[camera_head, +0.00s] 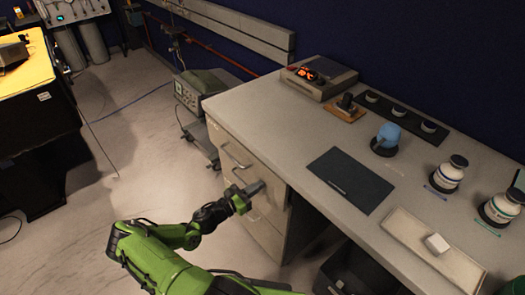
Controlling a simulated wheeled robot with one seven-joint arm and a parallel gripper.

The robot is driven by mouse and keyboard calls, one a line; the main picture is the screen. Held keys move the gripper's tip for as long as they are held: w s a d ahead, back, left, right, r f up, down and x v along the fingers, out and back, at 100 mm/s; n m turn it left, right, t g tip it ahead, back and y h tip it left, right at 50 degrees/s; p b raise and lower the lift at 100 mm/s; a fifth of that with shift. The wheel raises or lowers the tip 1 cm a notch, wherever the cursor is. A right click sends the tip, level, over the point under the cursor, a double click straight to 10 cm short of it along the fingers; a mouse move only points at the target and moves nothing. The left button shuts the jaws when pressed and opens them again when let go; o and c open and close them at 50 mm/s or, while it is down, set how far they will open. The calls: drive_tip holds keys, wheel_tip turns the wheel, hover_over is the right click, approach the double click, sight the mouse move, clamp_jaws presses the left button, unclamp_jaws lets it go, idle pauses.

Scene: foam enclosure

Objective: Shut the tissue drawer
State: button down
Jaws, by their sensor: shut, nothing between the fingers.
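A pale drawer unit (262,228) stands under the near left end of the grey worktop. Its upper drawer front (237,152) shows a curved handle and faces the open floor to the left. My green arm reaches up from the bottom of the view. My gripper (259,187) is shut and empty, in front of the drawer unit and below the upper handle. It hides part of the lower drawer fronts. I cannot tell which drawer holds tissues, how far any drawer stands out, or whether the fingertips touch a front.
The worktop (290,125) bears a dark mat (350,180), a blue rounded object (387,137), white jars (449,174) and a shallow tray (432,250). A dark bin (360,272) stands under it. A wheeled instrument cart (197,95) is behind the drawers. Floor to the left is clear.

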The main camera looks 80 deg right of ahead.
drive_tip(key=v, duration=1.8)
drive_tip(key=shift+w, duration=0.2)
drive_tip(key=shift+a, duration=0.15)
